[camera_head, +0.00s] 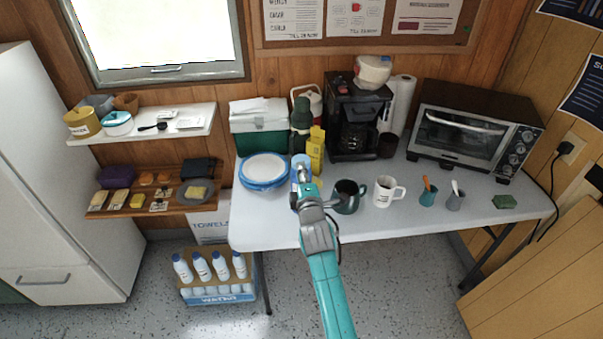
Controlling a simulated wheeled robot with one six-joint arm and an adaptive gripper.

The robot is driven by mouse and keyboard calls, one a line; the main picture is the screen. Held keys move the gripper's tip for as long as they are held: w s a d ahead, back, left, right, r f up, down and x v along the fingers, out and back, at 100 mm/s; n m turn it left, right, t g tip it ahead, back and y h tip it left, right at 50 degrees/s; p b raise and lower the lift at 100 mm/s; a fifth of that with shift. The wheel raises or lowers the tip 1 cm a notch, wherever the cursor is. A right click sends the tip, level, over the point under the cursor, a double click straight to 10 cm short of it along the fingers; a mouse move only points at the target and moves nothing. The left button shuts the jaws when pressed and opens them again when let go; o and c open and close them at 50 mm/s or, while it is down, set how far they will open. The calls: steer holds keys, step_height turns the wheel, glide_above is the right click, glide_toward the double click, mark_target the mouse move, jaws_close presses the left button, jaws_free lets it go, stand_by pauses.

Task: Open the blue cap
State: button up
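A pale blue item (301,160), perhaps a capped jar, shows just beyond my gripper (301,179) on the white table. My gripper and wrist hide much of it, and I cannot tell whether they touch. My teal arm reaches in from the bottom of the picture. The gripper's fingers are too small and overlapped to tell open from shut. No thing is clearly marked as the blue cap.
A yellow box (316,151) and dark green flask (300,121) stand close behind my gripper. A dark mug (346,199) and white mug (384,191) stand to its right. A coffee maker (357,118) and toaster oven (470,131) are behind.

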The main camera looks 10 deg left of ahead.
steer(key=shift+w+a, duration=0.1)
steer(key=shift+w, duration=0.05)
jaws_close()
steer(key=shift+r, duration=0.15)
